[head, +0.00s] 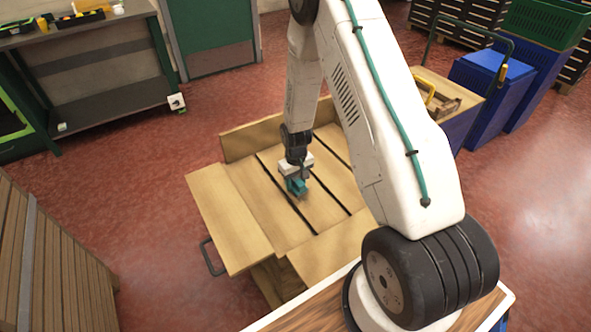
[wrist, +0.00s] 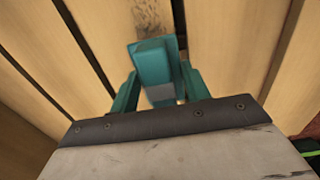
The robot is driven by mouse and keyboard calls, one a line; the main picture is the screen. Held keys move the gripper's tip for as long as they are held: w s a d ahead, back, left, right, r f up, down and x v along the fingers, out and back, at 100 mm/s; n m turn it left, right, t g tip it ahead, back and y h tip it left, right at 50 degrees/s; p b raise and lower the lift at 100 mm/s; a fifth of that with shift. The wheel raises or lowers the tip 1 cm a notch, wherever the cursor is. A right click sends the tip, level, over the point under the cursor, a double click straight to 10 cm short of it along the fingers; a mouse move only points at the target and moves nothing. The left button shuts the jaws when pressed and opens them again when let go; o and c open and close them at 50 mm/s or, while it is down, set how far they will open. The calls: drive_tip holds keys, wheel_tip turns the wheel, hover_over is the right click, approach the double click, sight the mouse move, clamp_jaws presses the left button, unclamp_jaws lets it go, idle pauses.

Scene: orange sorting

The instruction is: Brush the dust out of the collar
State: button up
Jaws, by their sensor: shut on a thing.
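The wooden collar (head: 246,138) stands around a slatted floor with dark gaps, in the middle of the head view. My gripper (head: 297,182) points down inside it, low over the slats. In the wrist view its two teal fingers are closed on a teal block, which looks like the brush (wrist: 153,52). The brush's bristles are mostly hidden, and I cannot tell whether they touch the slats. A small brown speckled patch, perhaps dust (wrist: 150,13), lies on a slat just beyond the brush in the wrist view.
A wide board (head: 228,215) forms the collar's left side. A dark handle (head: 211,257) sticks out below it. Blue bins (head: 490,85) and a cart stand at the right. A workbench (head: 100,105) is at the back left.

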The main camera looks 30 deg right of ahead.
drive_tip(key=shift+r, duration=2.55)
